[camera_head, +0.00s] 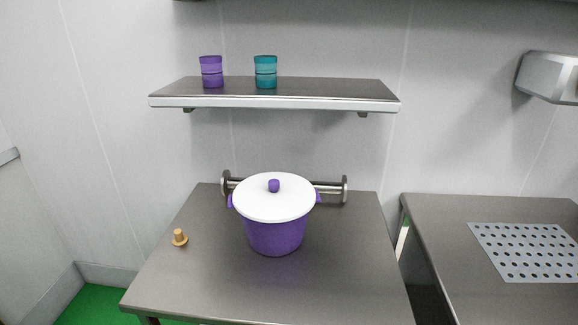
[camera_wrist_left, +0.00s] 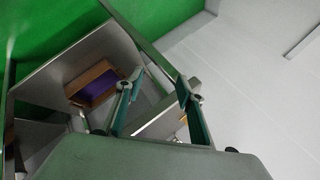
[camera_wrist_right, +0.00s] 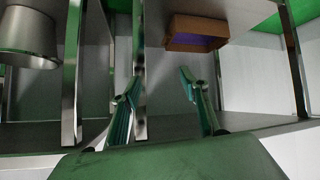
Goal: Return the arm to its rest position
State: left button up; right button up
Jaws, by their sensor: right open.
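Neither arm shows in the head view. In the left wrist view my left gripper (camera_wrist_left: 159,80) has its fingers apart with nothing between them. In the right wrist view my right gripper (camera_wrist_right: 158,78) is also open and empty. A purple pot (camera_head: 275,235) with a white lid (camera_head: 258,205) and purple knob stands upright on the steel table (camera_head: 200,285). The lid sits on the pot's rim. Neither gripper is touching the pot.
A wall shelf (camera_head: 330,90) holds a purple container (camera_head: 212,72) and a teal container (camera_head: 265,72). A small wooden peg (camera_head: 179,238) stands left of the pot. A perforated plate (camera_head: 525,252) lies on the right table. A brown box (camera_wrist_right: 197,26) and metal vessel (camera_wrist_right: 27,32) show below.

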pick_arm(q)
jog(key=d+f+n+t+h+b, duration=0.1)
jog(key=d+f+h+b, duration=0.2)
jog(key=d+f, duration=0.5)
jog(key=d+f+n+t+h+b, duration=0.1)
jog(key=d+f+h+b, duration=0.3)
jog(key=d+f, duration=0.4)
notch_tip(320, 180, down, 8)
jog(key=shift+r+n+t+b, duration=0.15)
jog(key=shift+n+t+b, duration=0.3)
jog(key=shift+b, duration=0.45)
